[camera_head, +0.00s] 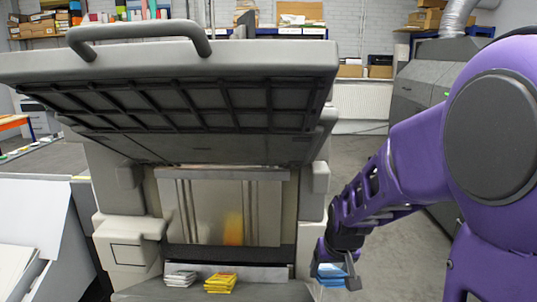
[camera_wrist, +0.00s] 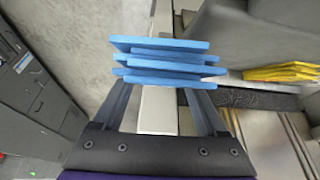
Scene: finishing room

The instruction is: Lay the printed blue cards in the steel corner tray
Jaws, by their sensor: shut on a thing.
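My gripper (camera_head: 336,280) is at the lower right of the head view, right of the press front. It is shut on a small uneven stack of blue cards (camera_head: 329,270). In the wrist view the blue cards (camera_wrist: 160,58) lie across the fingertips of my gripper (camera_wrist: 163,82), with edges staggered. A stack of white cards (camera_head: 181,278) and a stack of yellow cards (camera_head: 220,284) lie side by side on a grey ledge (camera_head: 262,292) at the press front. The yellow cards (camera_wrist: 282,72) also show in the wrist view. I cannot tell which surface is the steel corner tray.
The press's raised lid (camera_head: 190,60) overhangs the ledge. A shiny metal panel (camera_head: 205,212) stands behind the cards. A white bin with paper (camera_head: 30,240) is at the left. The ledge right of the yellow cards looks bare. Grey cabinets (camera_wrist: 30,70) stand left in the wrist view.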

